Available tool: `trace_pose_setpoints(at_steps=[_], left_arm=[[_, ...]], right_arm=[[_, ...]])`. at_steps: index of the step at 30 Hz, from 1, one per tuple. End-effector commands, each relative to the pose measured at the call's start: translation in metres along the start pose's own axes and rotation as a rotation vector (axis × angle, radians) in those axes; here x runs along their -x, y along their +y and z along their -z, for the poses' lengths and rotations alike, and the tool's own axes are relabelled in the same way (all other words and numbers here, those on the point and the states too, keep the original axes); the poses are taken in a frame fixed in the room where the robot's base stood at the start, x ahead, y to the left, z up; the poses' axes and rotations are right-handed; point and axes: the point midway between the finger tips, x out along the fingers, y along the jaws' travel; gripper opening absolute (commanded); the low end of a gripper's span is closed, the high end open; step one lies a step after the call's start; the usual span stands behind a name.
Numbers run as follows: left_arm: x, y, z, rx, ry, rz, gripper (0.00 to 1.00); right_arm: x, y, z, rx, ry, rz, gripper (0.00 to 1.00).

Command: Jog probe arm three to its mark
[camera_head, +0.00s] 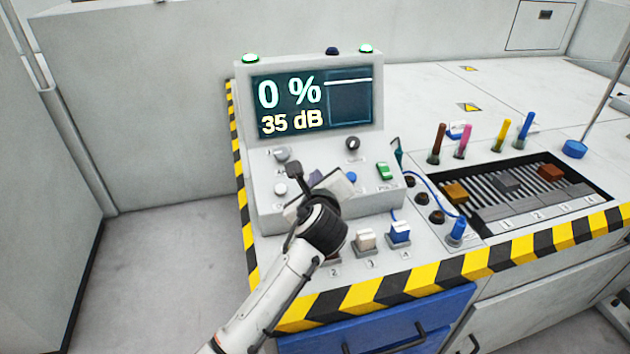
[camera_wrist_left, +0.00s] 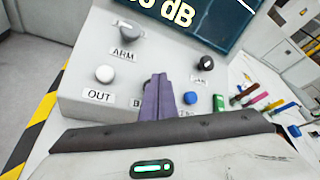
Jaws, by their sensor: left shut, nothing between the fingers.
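My left gripper (camera_head: 318,178) is over the left part of the grey control panel (camera_head: 270,218), its purple fingers (camera_wrist_left: 157,97) shut and empty. In the wrist view the fingers stand in front of a label starting with B and hide what is there. The ARM selector knob (camera_wrist_left: 130,33) is up and left of the fingers, and the white OUT button (camera_wrist_left: 104,74) is left of them. A blue button (camera_wrist_left: 190,98) is just right, with a dark knob (camera_wrist_left: 205,62) above it. Contact with the panel cannot be told. The screen (camera_head: 312,100) reads 0 % and 35 dB.
A green switch (camera_head: 385,170) sits at the panel's right. White (camera_head: 365,240) and blue (camera_head: 399,232) blocks stand along the front. Right of them is a grooved bay (camera_head: 490,205) with coloured blocks; several coloured upright handles stand behind it. Striped edging borders the bench.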

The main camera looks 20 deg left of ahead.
Motion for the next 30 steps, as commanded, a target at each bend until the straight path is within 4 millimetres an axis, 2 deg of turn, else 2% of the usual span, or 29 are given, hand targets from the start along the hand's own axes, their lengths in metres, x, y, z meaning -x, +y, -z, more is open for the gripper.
trace_pose_setpoints(at_steps=[30], left_arm=[[-0.0066, 0.0047, 0.005, 0.0, 0.0, 0.0, 0.0]], right_arm=[[0.0012, -0.0005, 0.0008, 0.0, -0.001, 0.0, 0.0]])
